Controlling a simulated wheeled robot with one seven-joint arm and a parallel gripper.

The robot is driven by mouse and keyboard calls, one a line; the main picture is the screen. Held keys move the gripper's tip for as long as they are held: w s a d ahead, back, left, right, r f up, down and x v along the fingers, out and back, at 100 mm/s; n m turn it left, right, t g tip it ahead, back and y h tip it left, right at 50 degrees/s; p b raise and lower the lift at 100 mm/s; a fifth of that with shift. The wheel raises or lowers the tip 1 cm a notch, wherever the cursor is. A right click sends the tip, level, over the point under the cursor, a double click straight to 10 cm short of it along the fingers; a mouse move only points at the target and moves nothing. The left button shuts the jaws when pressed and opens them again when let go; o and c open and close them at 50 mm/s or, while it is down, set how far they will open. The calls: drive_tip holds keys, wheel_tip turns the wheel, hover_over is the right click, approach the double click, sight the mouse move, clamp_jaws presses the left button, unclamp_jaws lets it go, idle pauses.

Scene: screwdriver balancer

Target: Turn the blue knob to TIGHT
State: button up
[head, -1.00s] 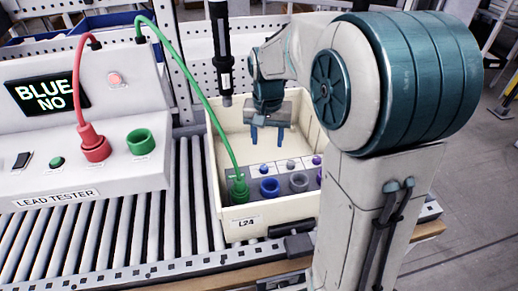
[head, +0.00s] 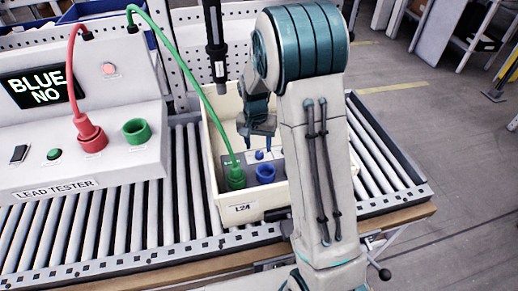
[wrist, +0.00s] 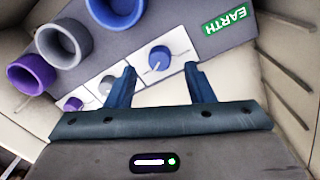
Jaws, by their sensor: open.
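The blue knob (wrist: 159,57) sits on a white plate of the grey panel (wrist: 190,35) in the wrist view. A pale pointer line shows on it; I cannot read any TIGHT mark. In the head view the knob (head: 259,155) is a small blue dot behind the blue socket (head: 265,173). My gripper (wrist: 160,70) is open and empty. Its two blue fingers point at the knob, one tip on either side of it in the wrist view; I cannot tell how far above it they are. In the head view my gripper (head: 257,139) is just above the knob.
A grey knob (wrist: 107,85) and a purple knob (wrist: 73,103) stand beside it. The cream crate (head: 240,209) walls surround the panel. A green lead runs into the green plug (head: 235,177). A black hanging tool (head: 215,45) is left of my arm. The tester screen (head: 35,87) reads "BLUE NO".

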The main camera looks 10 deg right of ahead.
sight(259, 153)
drive_tip(key=shift+d+f, duration=0.1)
drive_tip(key=shift+f, duration=1.6)
drive_tip(key=c, duration=1)
drive_tip(key=shift+n+b, duration=0.35)
drive_tip(key=shift+n, duration=0.05)
drive_tip(key=o, duration=1)
drive_tip(key=shift+r, duration=0.15)
